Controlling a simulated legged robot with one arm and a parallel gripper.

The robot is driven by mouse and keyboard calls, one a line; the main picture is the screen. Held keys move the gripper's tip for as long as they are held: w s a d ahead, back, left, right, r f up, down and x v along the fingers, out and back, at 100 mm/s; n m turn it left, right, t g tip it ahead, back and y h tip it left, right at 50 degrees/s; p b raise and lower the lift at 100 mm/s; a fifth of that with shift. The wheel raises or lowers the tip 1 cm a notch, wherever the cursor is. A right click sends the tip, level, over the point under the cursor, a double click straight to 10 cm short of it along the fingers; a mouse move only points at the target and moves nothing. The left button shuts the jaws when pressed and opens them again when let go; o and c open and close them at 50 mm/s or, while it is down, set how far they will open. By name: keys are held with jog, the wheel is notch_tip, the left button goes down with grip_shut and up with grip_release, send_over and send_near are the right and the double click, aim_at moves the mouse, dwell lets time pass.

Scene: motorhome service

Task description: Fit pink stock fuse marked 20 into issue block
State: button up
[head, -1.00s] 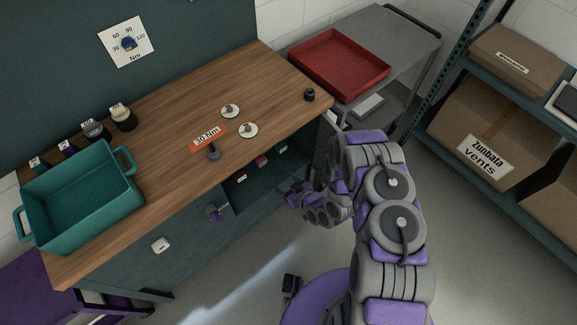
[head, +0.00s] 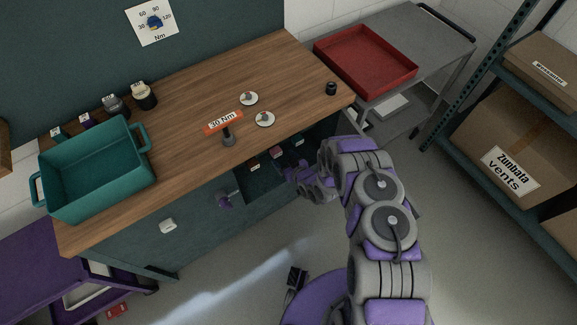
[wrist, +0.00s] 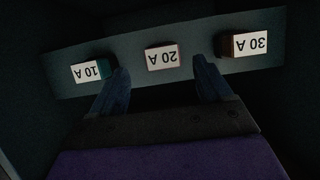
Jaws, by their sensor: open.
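The 20 A fuse (wrist: 163,57) sits in the middle of a row in a dark recess in the wrist view; its white label reads upside down and its body looks pinkish. It also shows as a small pink block in the head view (head: 277,152). My gripper (wrist: 160,82) is open, with one finger on each side of the 20 A fuse and slightly short of it; no contact is visible. In the head view my gripper (head: 289,172) is at the compartment under the bench. I cannot make out which thing is the issue block.
A 10 A fuse (wrist: 90,71), teal-sided, and a 30 A fuse (wrist: 250,45), brownish, flank the middle one. A red tray (head: 365,65) stands behind right.

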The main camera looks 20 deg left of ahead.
aim_at(278, 154)
jog(key=x, duration=0.4)
jog(key=shift+s+a, duration=0.1)
jog(key=shift+s, duration=0.05)
jog(key=shift+a+f+b, duration=0.15)
jog(key=shift+a+b, duration=0.15)
jog(key=shift+a, duration=0.2)
jog(key=shift+d+r, duration=0.2)
jog(key=shift+d, duration=0.25)
jog(key=shift+c, duration=0.4)
jog(key=shift+d, duration=0.15)
jog(key=shift+c, duration=0.7)
jog(key=shift+a, duration=0.3)
jog(key=c, duration=0.8)
jog(key=shift+c, duration=0.5)
jog(key=o, duration=0.4)
grip_shut()
jog(key=shift+s+d, duration=0.15)
jog(key=shift+d, duration=0.15)
